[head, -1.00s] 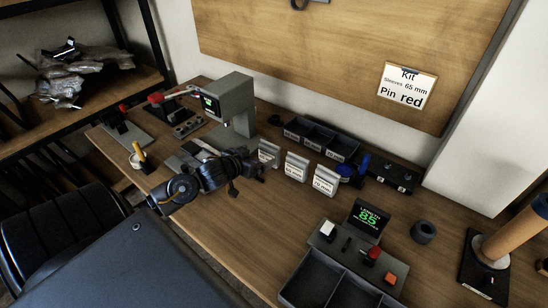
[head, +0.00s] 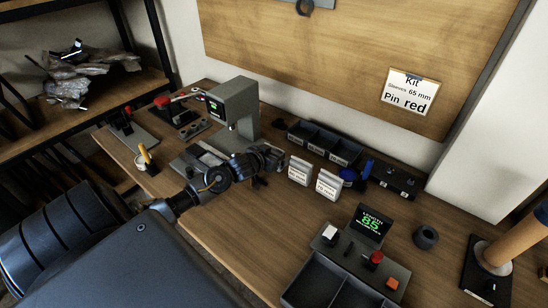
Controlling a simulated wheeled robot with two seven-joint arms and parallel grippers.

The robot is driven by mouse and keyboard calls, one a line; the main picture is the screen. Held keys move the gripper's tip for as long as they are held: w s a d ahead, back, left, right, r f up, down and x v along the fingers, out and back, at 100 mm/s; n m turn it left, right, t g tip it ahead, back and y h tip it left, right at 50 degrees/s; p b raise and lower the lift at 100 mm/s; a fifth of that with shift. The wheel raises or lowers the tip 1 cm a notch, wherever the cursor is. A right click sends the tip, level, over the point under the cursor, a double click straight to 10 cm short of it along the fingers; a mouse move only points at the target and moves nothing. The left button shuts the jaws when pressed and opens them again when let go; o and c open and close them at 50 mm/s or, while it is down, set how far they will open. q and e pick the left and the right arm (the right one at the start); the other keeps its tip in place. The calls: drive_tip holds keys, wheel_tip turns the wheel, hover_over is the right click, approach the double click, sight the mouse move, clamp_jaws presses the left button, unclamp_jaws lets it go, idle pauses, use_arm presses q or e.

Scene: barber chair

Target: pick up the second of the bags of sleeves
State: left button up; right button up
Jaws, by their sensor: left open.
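Two small white labelled bags of sleeves stand upright in a row on the bench: the middle bag (head: 299,170) and the right bag (head: 328,185). My left gripper (head: 272,160) is open at the left end of this row, close beside the middle bag. It covers the place of the leftmost bag, so I cannot tell whether that bag is between the fingers. My right gripper is not in view.
A grey press (head: 234,110) stands behind my left arm. A dark divided bin (head: 322,143) lies behind the bags. A length display (head: 371,222) and dark trays (head: 318,280) are in front. A kit card (head: 411,94) hangs on the board.

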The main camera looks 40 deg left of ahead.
use_arm(q)
drive_tip(key=shift+w+f, duration=0.25)
drive_tip(key=shift+w, duration=0.4)
drive_tip(key=c, duration=1.1)
drive_tip(key=shift+c, duration=0.2)
drive_tip(key=shift+r, duration=0.15)
drive_tip(key=shift+a+r, duration=0.1)
drive_tip(key=shift+r, duration=0.15)
wheel_tip(320, 180, up, 2)
drive_tip(key=shift+r, duration=0.15)
drive_tip(key=s+d+r, duration=0.9)
drive_tip(key=d+r, duration=0.1)
drive_tip(key=shift+s+d, duration=0.2)
drive_tip(key=shift+d, duration=0.1)
